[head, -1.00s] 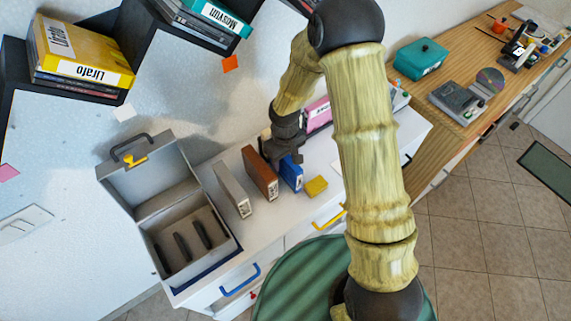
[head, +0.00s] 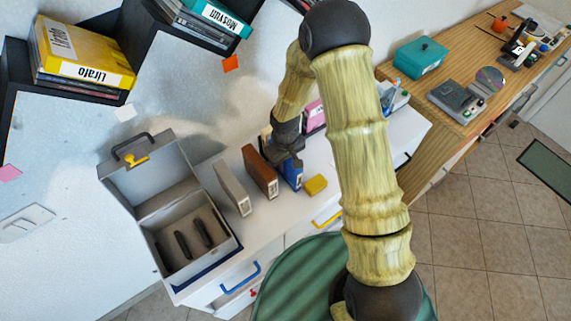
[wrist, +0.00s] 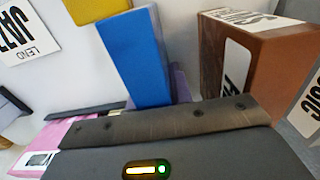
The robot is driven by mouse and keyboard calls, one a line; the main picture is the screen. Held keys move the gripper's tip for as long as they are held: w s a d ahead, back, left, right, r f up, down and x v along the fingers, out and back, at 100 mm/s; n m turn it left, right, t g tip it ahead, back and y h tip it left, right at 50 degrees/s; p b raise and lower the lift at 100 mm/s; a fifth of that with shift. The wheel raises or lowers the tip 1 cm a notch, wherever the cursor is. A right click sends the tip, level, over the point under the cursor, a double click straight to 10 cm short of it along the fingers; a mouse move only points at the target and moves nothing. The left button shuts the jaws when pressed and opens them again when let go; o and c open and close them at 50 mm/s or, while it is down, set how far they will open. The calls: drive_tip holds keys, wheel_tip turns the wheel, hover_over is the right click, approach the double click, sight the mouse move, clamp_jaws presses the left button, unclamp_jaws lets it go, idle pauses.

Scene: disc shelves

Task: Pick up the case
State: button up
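A blue case (head: 293,178) stands upright on the white counter, partly hidden by my gripper (head: 287,154) at its upper part. In the wrist view the blue case (wrist: 137,58) runs down to the dark edge of my gripper, between a brown case on the right and a pink case at the lower left. The fingertips are not clear in either view, so I cannot tell whether they are shut on the blue case. The brown case (head: 259,172) shows in the wrist view (wrist: 255,65) too. A grey case (head: 231,188) stands left of it.
The pink case (head: 315,117) stands behind my gripper. A yellow block (head: 316,185) lies just right of the blue case. An open grey box (head: 149,208) with dark slots stands at the left. A wooden bench (head: 461,126) is at the right.

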drive_tip(key=shift+r, duration=0.1)
clamp_jaws()
drive_tip(key=shift+r, duration=0.5)
wheel_tip(320, 180, up, 17)
drive_tip(key=b, duration=0.2)
drive_tip(key=shift+f, duration=0.1)
